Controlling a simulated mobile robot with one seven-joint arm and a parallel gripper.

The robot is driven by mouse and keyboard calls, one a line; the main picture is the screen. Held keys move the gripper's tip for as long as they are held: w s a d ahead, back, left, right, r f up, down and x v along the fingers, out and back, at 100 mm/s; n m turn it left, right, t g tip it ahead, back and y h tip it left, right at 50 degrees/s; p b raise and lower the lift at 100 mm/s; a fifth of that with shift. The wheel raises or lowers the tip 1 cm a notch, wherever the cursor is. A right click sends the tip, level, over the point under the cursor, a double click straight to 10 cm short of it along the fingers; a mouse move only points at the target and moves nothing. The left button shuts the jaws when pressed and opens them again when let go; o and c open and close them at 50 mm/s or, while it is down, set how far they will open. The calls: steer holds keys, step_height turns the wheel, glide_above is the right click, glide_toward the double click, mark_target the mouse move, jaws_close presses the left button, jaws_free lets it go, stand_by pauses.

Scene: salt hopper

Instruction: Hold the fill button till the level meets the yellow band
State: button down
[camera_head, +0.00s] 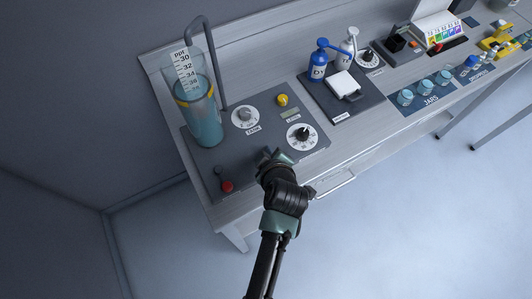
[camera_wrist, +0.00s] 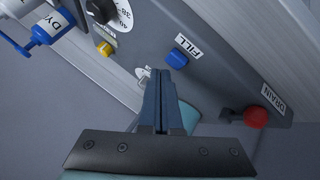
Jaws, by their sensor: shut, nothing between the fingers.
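A clear cylinder (camera_head: 206,125) at the left of the grey panel holds teal liquid. A yellow band (camera_head: 197,99) rings it near the liquid's top; I cannot tell exactly how the level sits against it. A scale strip (camera_head: 185,70) shows above. The blue fill button (camera_wrist: 177,58), labelled FILL, shows in the wrist view; my gripper hides it in the head view. My gripper (camera_wrist: 163,74) is shut and empty, its tips close beside the button's lower left. Whether they touch it is unclear. It also shows in the head view (camera_head: 269,156) at the panel's front edge.
The red drain button (camera_wrist: 256,117) is right of my fingers, also on the panel's front left (camera_head: 227,186). Two dials (camera_head: 246,116) (camera_head: 302,136) and a yellow knob (camera_head: 282,100) are on the panel. Blue bottle (camera_head: 318,66) and jars (camera_head: 424,87) stand further right.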

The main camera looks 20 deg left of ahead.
steer(key=shift+r, duration=0.15)
step_height(320, 180, up, 5)
steer(key=p, duration=0.4)
stand_by(0.4)
steer(key=w+d+r+m+t+h+b, duration=0.1)
steer(key=w+d+r+m+t, duration=0.2)
steer(key=r, duration=0.8)
steer(key=w+d+r+m+t+b, duration=0.15)
steer(key=w+r+t, duration=0.25)
steer(key=r, duration=0.7)
steer(key=w+d+r+m+t+h, duration=0.1)
steer(key=w+d+r+m+t, duration=0.2)
steer(key=r, duration=0.8)
steer(key=s+d+r+m+t+h, duration=0.1)
steer(key=s+d+r+m+t, duration=0.1)
steer(key=r, duration=0.7)
steer(key=s+d+r+m+t+h+b, duration=0.1)
steer(key=s+d+r+m+t, duration=0.1)
steer(key=s+r, duration=0.5)
steer(key=s+d+r+m+t+h+b, duration=0.1)
steer(key=s+r+m+t, duration=0.3)
steer(key=r, duration=0.8)
steer(key=shift+s+d+r+t, duration=0.15)
steer(key=shift+s+d+t, duration=0.25)
steer(key=shift+s+t, duration=0.45)
